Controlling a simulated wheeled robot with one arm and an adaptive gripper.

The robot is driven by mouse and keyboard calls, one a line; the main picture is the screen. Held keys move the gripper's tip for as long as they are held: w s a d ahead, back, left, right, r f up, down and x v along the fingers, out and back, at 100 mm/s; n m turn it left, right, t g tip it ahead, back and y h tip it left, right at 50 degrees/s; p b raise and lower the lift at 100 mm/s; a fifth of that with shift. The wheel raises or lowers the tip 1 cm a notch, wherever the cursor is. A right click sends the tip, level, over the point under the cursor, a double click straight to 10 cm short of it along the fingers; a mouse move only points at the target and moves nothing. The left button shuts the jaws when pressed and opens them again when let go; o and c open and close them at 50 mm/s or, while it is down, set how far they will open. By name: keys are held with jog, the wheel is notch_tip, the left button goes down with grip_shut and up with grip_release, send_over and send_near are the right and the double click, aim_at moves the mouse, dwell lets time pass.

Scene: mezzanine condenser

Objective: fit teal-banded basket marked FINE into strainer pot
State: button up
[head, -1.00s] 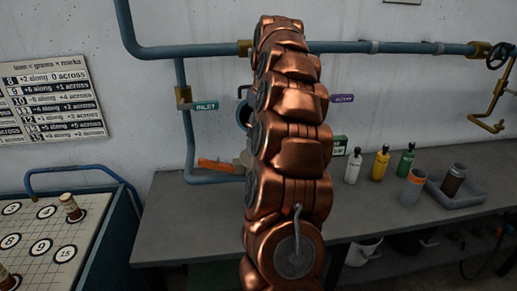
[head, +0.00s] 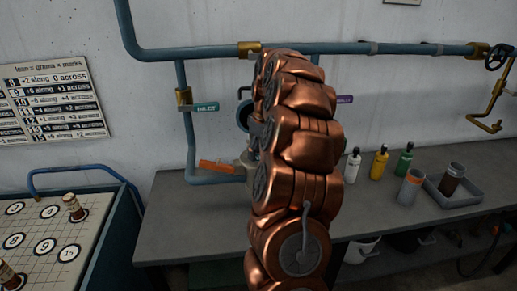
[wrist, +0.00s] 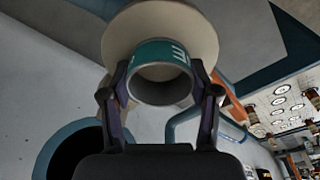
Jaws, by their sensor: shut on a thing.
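The teal-banded basket (wrist: 161,54) is a grey, open-ended cylinder in the wrist view, with white lettering partly visible on its band. My gripper (wrist: 161,92) is shut on it, one finger on each side. A pale round disc (wrist: 120,33) shows behind the basket; I cannot tell whether they touch. The strainer pot (head: 244,116) is partly visible in the head view, left of my arm, as a blue-rimmed round part by the pipes. A blue ring around a dark round area (wrist: 45,157) is at lower left in the wrist view. My arm hides the gripper and basket in the head view.
An orange lever (head: 219,167) lies near the pot, beside the blue pipe (head: 190,135). White, yellow and green bottles (head: 380,163) and a grey tray (head: 462,199) stand right on the bench (head: 190,225). A marked board (head: 45,228) is at left.

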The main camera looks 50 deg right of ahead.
jog(key=shift+f+b, duration=0.4)
jog(key=shift+f, duration=0.15)
jog(key=shift+s+f, duration=0.1)
jog(key=o, duration=1.6)
jog(key=shift+r+p, duration=0.45)
jog(key=shift+r, duration=0.25)
notch_tip(320, 180, up, 12)
jog(key=s+b, duration=0.1)
jog(key=b, duration=0.2)
jog(key=shift+s+f+b, duration=0.2)
jog(key=shift+s+b, duration=0.1)
jog(key=shift+b, duration=0.1)
jog(key=shift+d, duration=0.1)
